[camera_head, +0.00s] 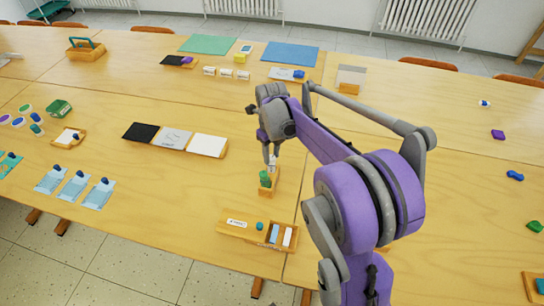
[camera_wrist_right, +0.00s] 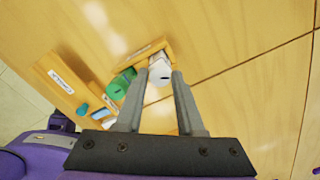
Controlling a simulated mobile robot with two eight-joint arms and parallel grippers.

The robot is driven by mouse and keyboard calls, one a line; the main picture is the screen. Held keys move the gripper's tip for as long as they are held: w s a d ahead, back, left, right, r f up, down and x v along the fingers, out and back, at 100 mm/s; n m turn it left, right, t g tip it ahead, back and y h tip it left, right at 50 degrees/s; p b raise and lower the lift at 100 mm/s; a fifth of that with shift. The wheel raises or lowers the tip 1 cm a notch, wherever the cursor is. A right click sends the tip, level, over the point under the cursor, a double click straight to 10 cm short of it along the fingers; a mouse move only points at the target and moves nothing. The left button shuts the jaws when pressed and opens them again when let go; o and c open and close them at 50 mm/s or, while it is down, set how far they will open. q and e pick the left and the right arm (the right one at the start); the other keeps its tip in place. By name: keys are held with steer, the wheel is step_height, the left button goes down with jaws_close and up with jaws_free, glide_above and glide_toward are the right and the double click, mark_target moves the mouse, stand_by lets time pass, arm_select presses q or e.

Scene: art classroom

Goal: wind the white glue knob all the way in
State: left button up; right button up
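The white glue knob (camera_wrist_right: 159,72), a short cylinder with a dark slot in its end, shows in the right wrist view. My right gripper (camera_wrist_right: 161,78) has one finger on each side of it, and the knob fills the gap between the fingertips. In the head view my right gripper (camera_head: 271,157) points down over the small wooden stand (camera_head: 267,189) and partly hides the white part. My left gripper is not in view.
A labelled wooden tray (camera_head: 232,231) with a teal round piece and blue and white blocks lies in front of the stand. Black, grey and white panels (camera_head: 172,138) lie to the left. The table right of my arm is mostly clear, with a few small coloured pieces.

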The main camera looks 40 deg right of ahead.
steer(key=c, duration=0.4)
steer(key=shift+o, duration=0.2)
steer(key=n, duration=0.6)
steer(key=o, duration=0.5)
steer(key=shift+n, duration=0.4)
steer(key=shift+c, duration=0.2)
steer(key=o, duration=1)
steer(key=shift+r, duration=0.15)
